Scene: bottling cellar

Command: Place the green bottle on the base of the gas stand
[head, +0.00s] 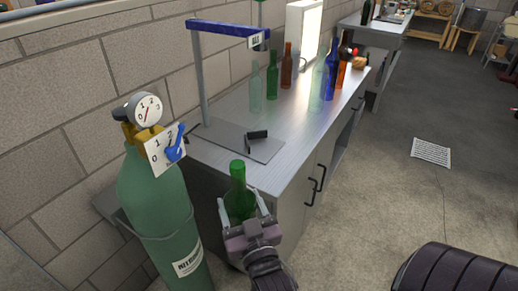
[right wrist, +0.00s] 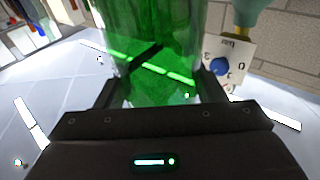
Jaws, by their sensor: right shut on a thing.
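The green bottle (head: 238,196) is upright between the fingers of my right gripper (head: 240,207), which is shut on it. It is in front of the near end of the counter in the head view. In the right wrist view the bottle (right wrist: 150,50) fills the space between the fingers, and only part of it shows. The gas stand has a flat grey base (head: 222,143), a post and a blue top arm (head: 228,30). The bottle appears apart from the base. My left gripper is not in view.
A green gas cylinder (head: 160,205) with a gauge (head: 146,108) and a blue valve lever (head: 176,143) stands left of my gripper. Several bottles, one being an orange one (head: 287,66), stand farther back on the counter (head: 300,115). A lit panel (head: 305,30) is behind them.

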